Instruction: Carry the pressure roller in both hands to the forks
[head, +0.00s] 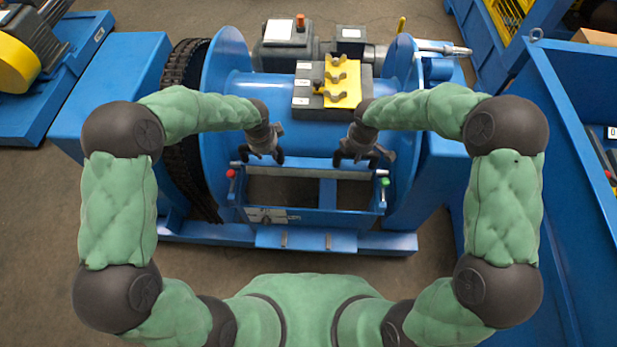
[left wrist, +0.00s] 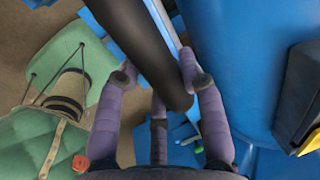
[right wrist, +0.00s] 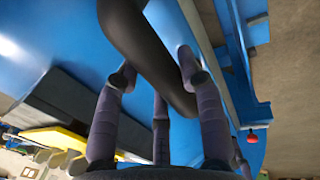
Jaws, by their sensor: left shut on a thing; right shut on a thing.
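The dark pressure roller shows in the left wrist view (left wrist: 143,40) and the right wrist view (right wrist: 143,45), running between the fingers of each gripper. In the head view I cannot make it out clearly. My left gripper (head: 264,158) is shut on it, in front of the blue drum. My right gripper (head: 362,158) is shut on it further right, at about the same height. Below the grippers is a blue frame (head: 318,240) with a red knob (head: 231,173) at its left and a green knob (head: 384,182) at its right. I cannot tell for certain which parts are the forks.
The blue drum (head: 250,88) stands behind the grippers, with a dark chain (head: 180,70) at its left. A yellow notched plate (head: 343,92) sits on top, close to my right forearm. The floor at lower left is clear.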

